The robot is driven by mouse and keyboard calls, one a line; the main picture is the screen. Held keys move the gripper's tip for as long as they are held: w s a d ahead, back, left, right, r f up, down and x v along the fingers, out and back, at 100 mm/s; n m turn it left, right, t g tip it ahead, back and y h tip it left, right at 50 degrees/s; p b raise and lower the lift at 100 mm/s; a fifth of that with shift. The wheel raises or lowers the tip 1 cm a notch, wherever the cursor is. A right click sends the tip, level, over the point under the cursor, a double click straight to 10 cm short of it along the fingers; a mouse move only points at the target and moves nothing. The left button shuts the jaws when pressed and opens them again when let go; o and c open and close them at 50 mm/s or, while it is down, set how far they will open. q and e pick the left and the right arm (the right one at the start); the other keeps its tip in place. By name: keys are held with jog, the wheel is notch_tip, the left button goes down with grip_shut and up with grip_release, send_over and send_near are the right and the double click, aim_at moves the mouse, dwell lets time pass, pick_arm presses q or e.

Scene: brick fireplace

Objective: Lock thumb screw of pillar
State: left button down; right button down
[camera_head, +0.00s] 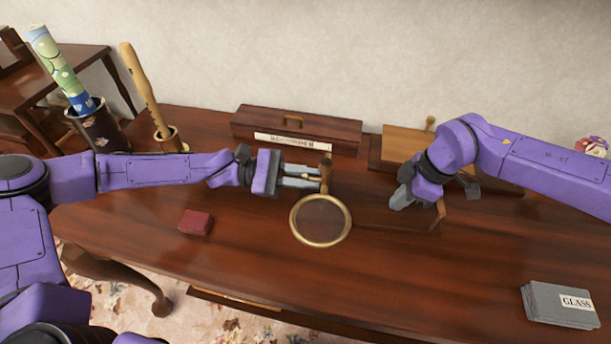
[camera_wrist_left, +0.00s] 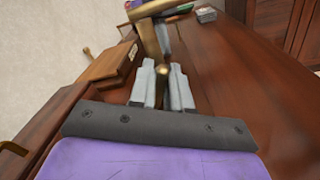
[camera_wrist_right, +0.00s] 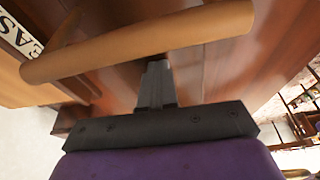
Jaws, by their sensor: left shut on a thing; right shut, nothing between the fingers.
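My left gripper (camera_head: 318,178) is shut on the stem of a magnifying glass with a round brass rim (camera_head: 293,229). The lens hangs toward the front of the desk, and a short brown piece of the stem stands above the fingers. In the left wrist view the brass part (camera_wrist_left: 150,38) shows just beyond the fingers. My right gripper (camera_head: 398,204) is shut and empty, pointing down to the right of the lens and apart from it. In the right wrist view its closed fingers (camera_wrist_right: 156,68) lie below a brown rod (camera_wrist_right: 140,42). I cannot make out a thumb screw.
A long wooden box (camera_head: 340,126) with a brass handle stands at the back. A lighter wooden box (camera_head: 402,141) is behind my right gripper. A red block (camera_head: 195,222) and a stack of grey plates labelled GLASS (camera_head: 545,303) lie on the desk (camera_head: 420,275). The front middle is clear.

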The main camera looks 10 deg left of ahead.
pick_arm(q)
jog(key=m, duration=0.6)
jog(key=shift+s+f, duration=0.1)
jog(key=shift+f, duration=0.05)
pick_arm(e)
jog(key=shift+f, duration=0.15)
pick_arm(q)
jog(key=m, duration=0.3)
jog(key=shift+m, duration=1.7)
jog(key=c, duration=1.2)
grip_release()
jog(key=shift+o, duration=0.2)
jog(key=shift+a, duration=0.1)
jog(key=a, duration=0.8)
jog(key=s+a, duration=0.1)
jog(key=a, duration=0.3)
